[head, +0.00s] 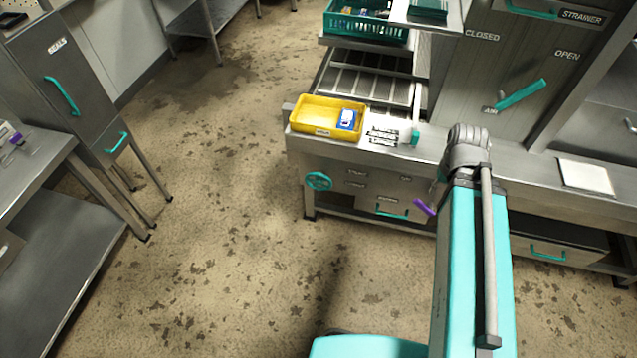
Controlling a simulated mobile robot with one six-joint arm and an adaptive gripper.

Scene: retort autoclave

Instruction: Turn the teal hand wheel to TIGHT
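The teal hand wheel (318,181) is on the front of the steel bench, near its left end, below the yellow tray. It is small in the head view, and its spokes are hard to make out. Small label plates (357,174) sit to its right, too small to read, so I cannot tell where the wheel stands relative to TIGHT. My arm rises on the right and bends at the bench edge, well right of the wheel. I cannot make out my gripper; it seems hidden behind my arm. Nothing visible touches the wheel.
A yellow tray (300,124) with a blue-and-white item stands on the bench (500,160) above the wheel. A teal drawer handle (392,212) and a purple piece (424,208) lie right of the wheel. A teal lever (522,94) is on the upright panel. Floor left of the bench is clear.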

